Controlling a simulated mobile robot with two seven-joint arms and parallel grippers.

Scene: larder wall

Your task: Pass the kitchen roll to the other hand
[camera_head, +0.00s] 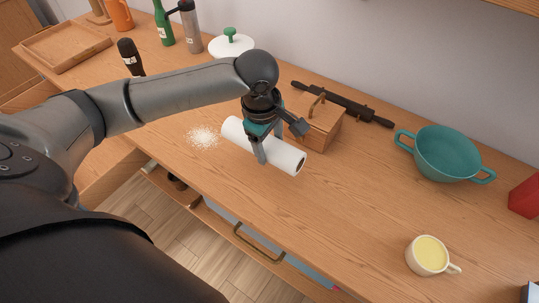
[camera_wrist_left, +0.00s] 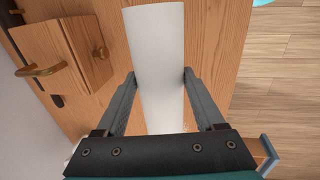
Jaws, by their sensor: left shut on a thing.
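The kitchen roll (camera_head: 283,154) is a white cylinder with a dark hole in its near right end. It lies on its side on or just above the wooden counter; I cannot tell which. My left gripper (camera_head: 279,148) comes down over it from above, its fingers on either side of the roll. In the left wrist view the roll (camera_wrist_left: 158,60) runs between the two fingers (camera_wrist_left: 160,82), which are shut on it around its middle. My right gripper is not in view.
A wooden box with a handle (camera_head: 318,125) stands just behind the roll, near a dark rolling pin (camera_head: 343,103). A teal colander (camera_head: 447,153) and a cup of yellow liquid (camera_head: 429,255) stand at the right. White powder (camera_head: 203,137) lies left of the roll. The counter's front middle is clear.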

